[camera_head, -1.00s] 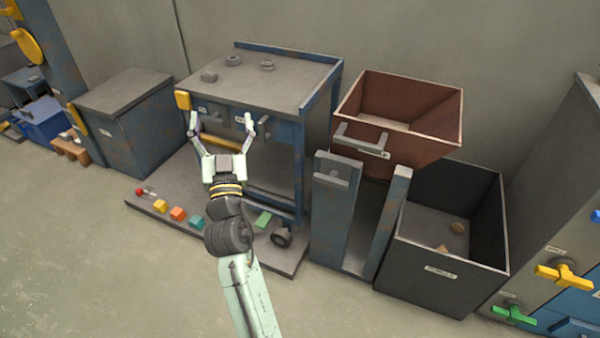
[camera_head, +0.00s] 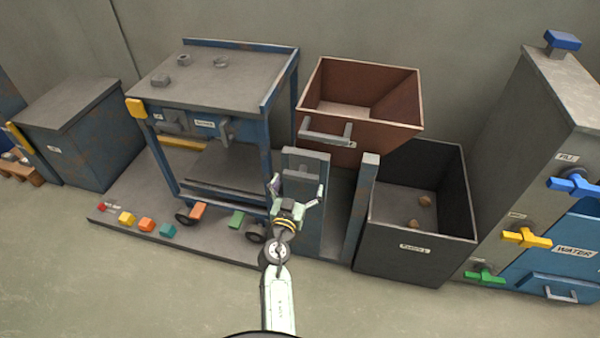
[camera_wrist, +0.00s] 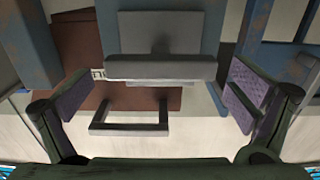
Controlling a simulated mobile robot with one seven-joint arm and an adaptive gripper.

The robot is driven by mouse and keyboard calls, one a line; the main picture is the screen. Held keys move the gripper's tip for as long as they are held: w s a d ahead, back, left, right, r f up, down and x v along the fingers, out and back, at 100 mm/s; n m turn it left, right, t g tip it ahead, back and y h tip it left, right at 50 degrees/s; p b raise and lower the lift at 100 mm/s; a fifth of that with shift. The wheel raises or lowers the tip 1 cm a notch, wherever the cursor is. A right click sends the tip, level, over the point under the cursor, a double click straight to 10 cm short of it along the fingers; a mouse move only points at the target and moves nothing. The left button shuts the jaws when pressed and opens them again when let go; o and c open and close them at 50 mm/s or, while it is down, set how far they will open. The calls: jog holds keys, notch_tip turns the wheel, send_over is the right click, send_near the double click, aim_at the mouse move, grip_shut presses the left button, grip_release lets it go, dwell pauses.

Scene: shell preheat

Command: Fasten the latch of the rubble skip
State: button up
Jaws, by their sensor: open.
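The brown rubble skip (camera_head: 375,130) hangs with its open top up, beside the blue-grey posts (camera_head: 306,160). A grey U-shaped handle (camera_head: 325,137) sticks out from its front; it also shows in the wrist view (camera_wrist: 128,127). The latch, a grey bar on a plate (camera_wrist: 160,67), is on the left post in the wrist view. My gripper (camera_head: 297,188) is open in front of that post and partly covers the latch in the head view. In the wrist view, the bar lies between my spread fingers (camera_wrist: 158,92), with no visible contact.
A dark open bin (camera_head: 415,262) with a few lumps stands right of the posts. A blue-framed bench (camera_head: 215,85) stands to the left, with coloured blocks on its base. A cabinet with coloured valve handles (camera_head: 525,237) is at right. The front floor is clear.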

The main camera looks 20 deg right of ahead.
aim_at(300, 179)
jog(key=shift+x, duration=1.6)
jog(key=c, duration=0.9)
jog(key=shift+o, duration=0.2)
